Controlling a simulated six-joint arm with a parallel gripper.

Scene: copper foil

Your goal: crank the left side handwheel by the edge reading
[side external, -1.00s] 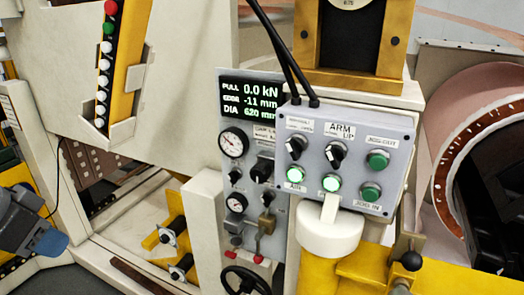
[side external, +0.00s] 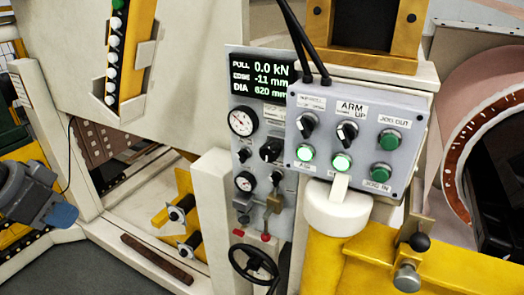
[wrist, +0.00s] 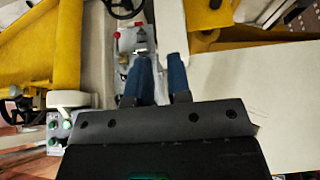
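A black spoked handwheel (side external: 253,264) sits at the foot of the grey gauge panel (side external: 242,190) in the side external view, its lower part near the frame edge. Part of a black wheel also shows at the top of the wrist view (wrist: 125,6). The display (side external: 262,78) reads PULL 0.0 kN, EDGE -11 mm, DIA 620 mm. My gripper (wrist: 161,58) shows two blue fingers standing apart with nothing between them. It is clear of the wheel.
A control box (side external: 352,138) with switches and green buttons juts out right of the panel. A black-knobbed lever (side external: 420,243) sits lower right.

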